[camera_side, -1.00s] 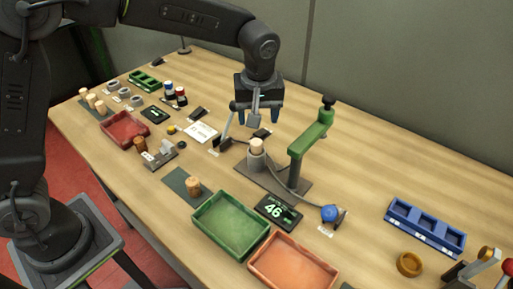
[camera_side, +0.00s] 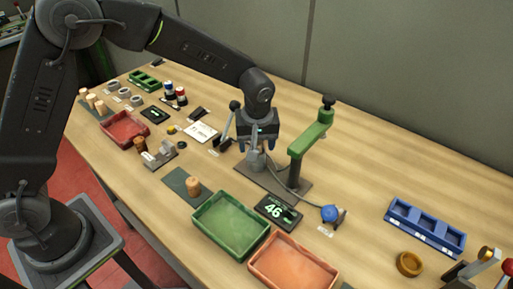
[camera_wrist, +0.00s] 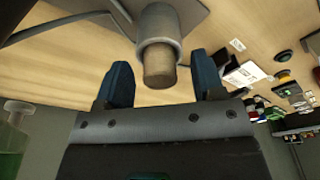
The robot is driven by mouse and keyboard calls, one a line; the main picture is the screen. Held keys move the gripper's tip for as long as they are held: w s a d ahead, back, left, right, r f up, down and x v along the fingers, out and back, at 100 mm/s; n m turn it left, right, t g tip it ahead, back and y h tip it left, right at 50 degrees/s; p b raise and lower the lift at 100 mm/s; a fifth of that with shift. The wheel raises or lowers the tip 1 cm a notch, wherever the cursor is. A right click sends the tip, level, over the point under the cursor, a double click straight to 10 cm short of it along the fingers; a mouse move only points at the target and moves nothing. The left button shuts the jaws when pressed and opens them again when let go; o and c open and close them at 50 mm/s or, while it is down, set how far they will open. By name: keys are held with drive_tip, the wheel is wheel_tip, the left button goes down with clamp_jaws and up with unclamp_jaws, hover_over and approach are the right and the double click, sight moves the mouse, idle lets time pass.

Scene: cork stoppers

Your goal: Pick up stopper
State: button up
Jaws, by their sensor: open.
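A light cork stopper (camera_wrist: 159,66) stands in a grey cylindrical holder (camera_wrist: 158,27) in the wrist view. My gripper (camera_wrist: 160,82) is open, with its two blue fingers on either side of the stopper and visible space between each finger and the cork. In the side view my gripper (camera_side: 256,148) is low over the green press stand's base and hides the stopper and most of the holder. Another cork stopper (camera_side: 193,184) stands on a dark green mat (camera_side: 175,180), apart from my gripper.
The green press (camera_side: 310,138) rises just right of my gripper. A lever (camera_side: 229,122) stands close on its left.

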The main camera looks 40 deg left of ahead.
drive_tip(key=shift+c, duration=0.3)
drive_tip(key=c, duration=0.9)
